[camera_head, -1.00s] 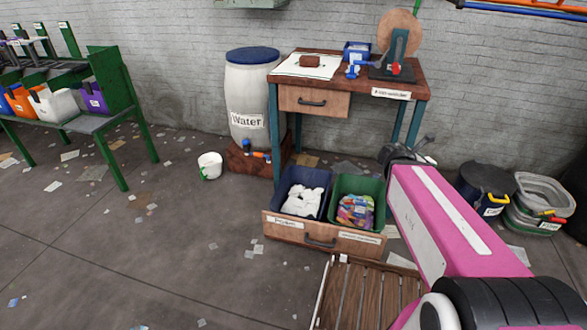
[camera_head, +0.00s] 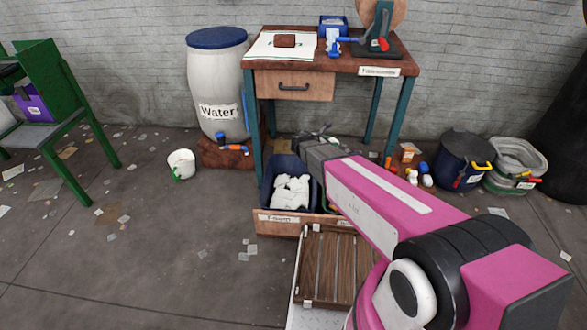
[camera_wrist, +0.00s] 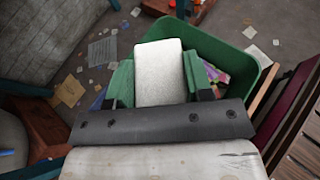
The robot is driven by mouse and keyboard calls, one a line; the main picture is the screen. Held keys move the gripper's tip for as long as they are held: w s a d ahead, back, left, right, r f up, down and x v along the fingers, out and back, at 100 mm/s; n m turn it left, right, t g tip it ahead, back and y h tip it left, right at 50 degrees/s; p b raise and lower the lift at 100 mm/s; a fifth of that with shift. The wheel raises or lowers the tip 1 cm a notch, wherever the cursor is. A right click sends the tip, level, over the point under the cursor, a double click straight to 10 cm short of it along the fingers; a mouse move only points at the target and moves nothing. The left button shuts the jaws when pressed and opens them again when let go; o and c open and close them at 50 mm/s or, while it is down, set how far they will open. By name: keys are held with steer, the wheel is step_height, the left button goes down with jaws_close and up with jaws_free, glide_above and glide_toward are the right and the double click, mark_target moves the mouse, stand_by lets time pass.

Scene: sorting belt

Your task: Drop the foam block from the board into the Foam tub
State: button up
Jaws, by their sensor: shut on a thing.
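My gripper (camera_head: 318,132) hangs over the open drawer under the bench. In the wrist view my gripper (camera_wrist: 158,82) is shut on a pale, speckled block (camera_wrist: 160,62), the likely foam block. The dark blue tub (camera_head: 284,163) stands in the drawer's left part with white pieces in it; the label below it seems to read Foam. In the wrist view a green tub (camera_wrist: 225,43) with colourful scraps lies below and beyond the block. My arm hides most of it in the head view. A white board (camera_head: 258,50) on the bench bears a brown block (camera_head: 285,40).
The drawer front (camera_head: 276,226) juts out above a slatted wooden piece (camera_head: 322,285). A water barrel (camera_head: 216,85) stands left of the bench (camera_head: 335,68). A small white bucket (camera_head: 181,163) is on the floor. Bins (camera_head: 463,165) stand at right.

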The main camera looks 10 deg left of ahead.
steer(key=w+a+f, duration=0.1)
steer(key=a+f, duration=0.7)
steer(key=f, duration=0.4)
steer(key=w+a+f, duration=0.2)
steer(key=a+f, duration=0.6)
steer(key=f, duration=0.5)
steer(key=shift+f+n+t, duration=0.25)
steer(key=shift+n+t, duration=0.15)
steer(key=shift+a, duration=0.1)
steer(key=o, duration=0.9)
steer(key=shift+o, duration=0.2)
steer(key=v, duration=1.1)
steer(key=shift+d+r, duration=0.2)
steer(key=shift+d, duration=0.05)
steer(key=shift+y, duration=0.3)
